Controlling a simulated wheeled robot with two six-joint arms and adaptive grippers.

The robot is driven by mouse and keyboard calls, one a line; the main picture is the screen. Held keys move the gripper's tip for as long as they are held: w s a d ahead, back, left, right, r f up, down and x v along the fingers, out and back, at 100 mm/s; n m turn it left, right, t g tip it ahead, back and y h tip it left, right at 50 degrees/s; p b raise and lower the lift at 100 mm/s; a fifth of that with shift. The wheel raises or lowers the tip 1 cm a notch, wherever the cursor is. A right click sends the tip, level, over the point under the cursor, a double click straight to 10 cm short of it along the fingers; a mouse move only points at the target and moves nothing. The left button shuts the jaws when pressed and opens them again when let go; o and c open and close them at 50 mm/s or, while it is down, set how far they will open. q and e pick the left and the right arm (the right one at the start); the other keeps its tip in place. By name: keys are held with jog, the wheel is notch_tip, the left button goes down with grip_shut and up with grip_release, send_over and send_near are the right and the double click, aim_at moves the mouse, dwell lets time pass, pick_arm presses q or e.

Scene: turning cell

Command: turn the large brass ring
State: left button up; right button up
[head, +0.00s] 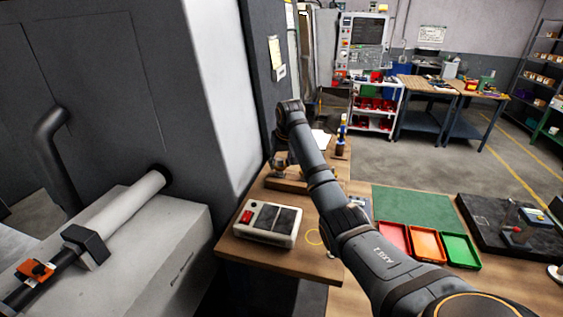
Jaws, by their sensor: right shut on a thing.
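My right arm reaches in from the lower right, and its wrist bends down at the far end. My right gripper (279,165) is small and partly hidden there, low over a wooden board on the bench. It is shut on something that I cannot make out. No large brass ring can be clearly made out. My left gripper is not in view.
A control box (267,224) with a red switch stands on the bench (290,264). Red (393,238), orange (427,243) and green (460,250) trays sit right of my arm, before a green mat (415,207). A grey machine (90,90) fills the left.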

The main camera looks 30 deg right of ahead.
jog(key=shift+w+a+m+h, duration=0.15)
jog(key=shift+m+h, duration=0.25)
jog(key=shift+m, duration=0.7)
jog(key=o, duration=1.2)
jog(key=shift+a, duration=0.1)
jog(key=shift+c, duration=0.2)
jog(key=v, duration=0.7)
jog(key=shift+r, duration=0.35)
jog(key=shift+a, duration=0.1)
